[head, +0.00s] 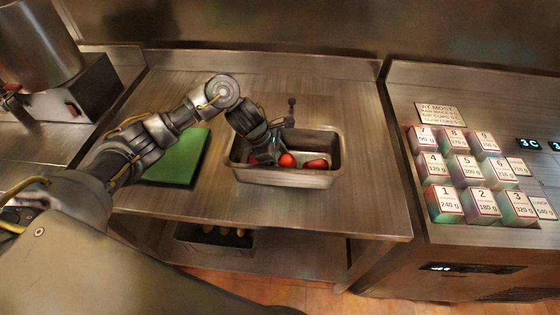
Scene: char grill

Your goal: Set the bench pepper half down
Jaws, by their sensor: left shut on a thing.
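My left gripper (268,158) reaches down into a steel pan (285,178) on the bench and is shut on a red pepper half, mostly hidden by the fingers. A red pepper half (287,160) shows right beside the fingers. Another red piece (316,164) lies in the right part of the pan, apart from the gripper. Whether the held piece touches the pan floor cannot be told. My right gripper is not in view.
A green board (180,160) lies left of the pan, partly behind my left arm. Numbered weight blocks (466,170) stand on the right counter. A dark bin (215,240) sits on the shelf below. The bench (350,205) is bare in front of the pan.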

